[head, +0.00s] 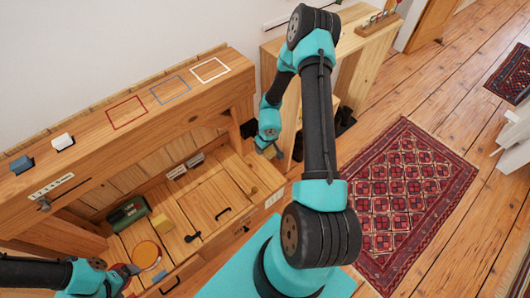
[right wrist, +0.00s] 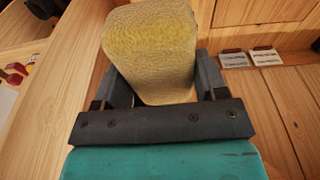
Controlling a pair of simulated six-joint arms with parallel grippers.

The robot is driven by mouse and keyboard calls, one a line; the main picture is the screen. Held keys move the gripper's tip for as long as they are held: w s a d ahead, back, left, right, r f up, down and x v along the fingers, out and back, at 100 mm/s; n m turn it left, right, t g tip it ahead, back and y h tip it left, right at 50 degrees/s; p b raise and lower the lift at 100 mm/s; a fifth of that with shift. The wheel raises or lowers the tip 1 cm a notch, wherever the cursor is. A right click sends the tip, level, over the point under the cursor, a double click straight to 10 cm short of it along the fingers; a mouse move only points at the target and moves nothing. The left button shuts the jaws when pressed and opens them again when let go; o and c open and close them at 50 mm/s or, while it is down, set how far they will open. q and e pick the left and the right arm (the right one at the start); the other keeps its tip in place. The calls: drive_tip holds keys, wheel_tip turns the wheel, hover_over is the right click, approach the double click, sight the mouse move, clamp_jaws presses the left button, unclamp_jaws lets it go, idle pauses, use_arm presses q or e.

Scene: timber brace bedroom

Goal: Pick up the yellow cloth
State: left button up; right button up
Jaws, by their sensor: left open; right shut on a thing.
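My right gripper (right wrist: 155,90) is shut on a thick, block-shaped yellow thing with a rough weave, which looks like the yellow cloth (right wrist: 155,45). In the head view my right gripper (head: 268,143) is at the desk's right end, and the held thing shows small and dull below it. My left gripper (head: 130,270) is open and empty at the lower left, beside an orange round thing (head: 146,254).
The wooden desk (head: 205,205) has a raised shelf with red, blue and white outlines. Two small cards (right wrist: 249,58) lie at the desk's back. A patterned rug (head: 405,190) covers the floor at right.

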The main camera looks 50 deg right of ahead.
drive_tip(key=shift+r, duration=1.35)
drive_tip(key=o, duration=0.3)
drive_tip(key=shift+c, duration=1)
